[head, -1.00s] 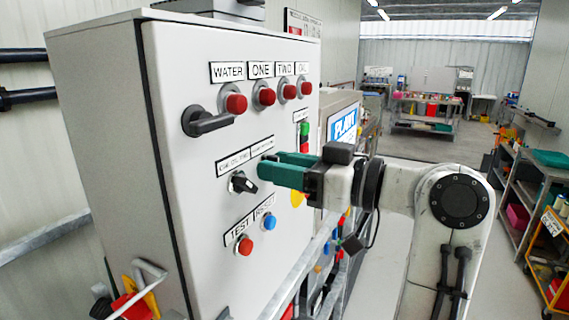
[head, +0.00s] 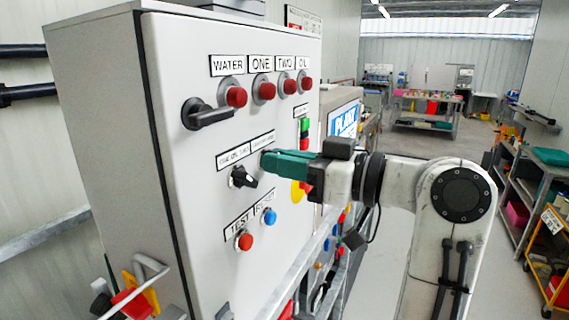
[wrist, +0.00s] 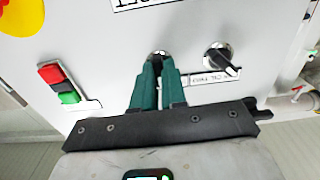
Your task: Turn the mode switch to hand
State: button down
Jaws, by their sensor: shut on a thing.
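My gripper (head: 267,163) has green fingers, shut on a small rotary switch on the grey panel. In the wrist view the fingertips (wrist: 159,64) meet around this switch (wrist: 158,53). Only its silvery rim shows, so its pointer direction is hidden. A second black rotary switch (head: 242,178) sits to the left in the head view, apart from the fingers. It also shows in the wrist view (wrist: 221,60), to the right, with its handle tilted. Small labels (head: 233,156) lie above the switches, too blurred to read surely.
The panel carries red lamps (head: 236,96), a large black handle (head: 205,116), a red button (head: 244,240) and a blue button (head: 269,216). A green-and-red block (wrist: 59,83) and a yellow disc with a red centre (wrist: 20,14) are near the gripper.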

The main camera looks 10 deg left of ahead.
jog(key=n+b, duration=0.8)
jog(key=b, duration=0.2)
jog(key=shift+s+f, duration=0.1)
jog(key=shift+n, duration=0.3)
jog(key=c, duration=1.2)
grip_release()
jog(key=shift+d, duration=0.1)
jog(key=b+v, duration=0.2)
jog(key=v, duration=0.8)
jog(key=shift+s+d, duration=0.15)
jog(key=shift+d, duration=0.1)
